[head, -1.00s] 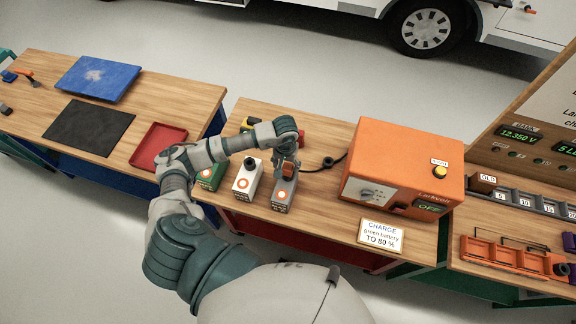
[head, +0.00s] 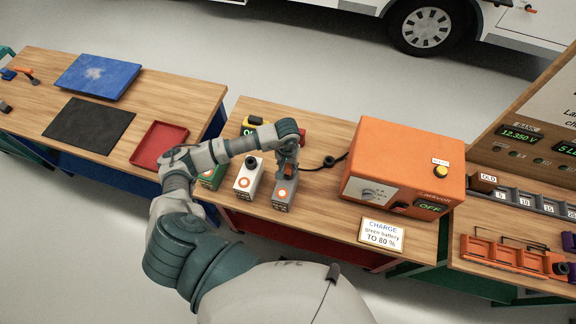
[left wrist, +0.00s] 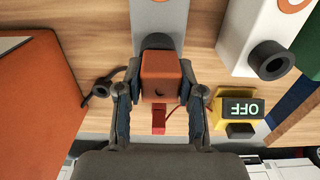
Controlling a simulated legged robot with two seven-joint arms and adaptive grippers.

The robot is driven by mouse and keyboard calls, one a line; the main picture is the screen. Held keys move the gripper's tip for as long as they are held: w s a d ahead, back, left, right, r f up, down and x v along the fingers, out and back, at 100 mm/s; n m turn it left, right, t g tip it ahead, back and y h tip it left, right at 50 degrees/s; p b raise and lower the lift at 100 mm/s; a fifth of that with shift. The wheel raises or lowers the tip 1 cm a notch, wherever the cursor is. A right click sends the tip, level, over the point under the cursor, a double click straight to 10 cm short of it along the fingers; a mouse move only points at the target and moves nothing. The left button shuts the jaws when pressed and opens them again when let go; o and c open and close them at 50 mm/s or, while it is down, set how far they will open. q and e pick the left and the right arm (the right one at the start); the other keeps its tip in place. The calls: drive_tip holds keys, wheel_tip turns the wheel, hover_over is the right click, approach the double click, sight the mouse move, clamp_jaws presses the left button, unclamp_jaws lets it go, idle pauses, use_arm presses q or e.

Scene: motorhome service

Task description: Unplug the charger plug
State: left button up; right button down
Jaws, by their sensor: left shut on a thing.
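The charger plug (left wrist: 162,78) is an orange block with a dark hole in its face. My left gripper (left wrist: 160,100) is shut on it, with one finger on each side. In the head view my left gripper (head: 287,165) is over the grey battery (head: 284,192) and hides the plug. In the left wrist view the grey battery (left wrist: 160,15) lies behind the plug, with a dark round socket (left wrist: 158,42) at the plug's edge. I cannot tell whether plug and socket still touch. The orange charger (head: 405,155) stands to the right, its display reading OFF. My right gripper is out of view.
A white battery (head: 248,180) and a green battery (head: 212,178) stand close left of the grey one. A yellow meter (head: 252,123) reading OFF lies behind them. A black cable (head: 328,162) runs near the charger. A sign (head: 381,234) stands at the front edge.

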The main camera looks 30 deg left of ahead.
sight(289, 165)
use_arm(q)
drive_tip(key=shift+a+f, duration=0.1)
drive_tip(key=shift+a, duration=0.05)
clamp_jaws()
drive_tip(key=shift+d, duration=0.45)
drive_tip(key=shift+w+d+r, duration=0.15)
drive_tip(key=shift+d+r, duration=0.1)
drive_tip(key=shift+r, duration=0.25)
drive_tip(key=shift+a+r, duration=0.15)
drive_tip(key=shift+a, duration=0.3)
drive_tip(key=shift+o, duration=2.1)
unclamp_jaws()
drive_tip(key=shift+d, duration=0.25)
clamp_jaws()
drive_tip(key=shift+r, duration=0.2)
drive_tip(key=shift+a+r+p, duration=0.2)
drive_tip(key=shift+r+p, duration=0.55)
drive_tip(key=shift+r, duration=1.1)
drive_tip(key=shift+d, duration=0.15)
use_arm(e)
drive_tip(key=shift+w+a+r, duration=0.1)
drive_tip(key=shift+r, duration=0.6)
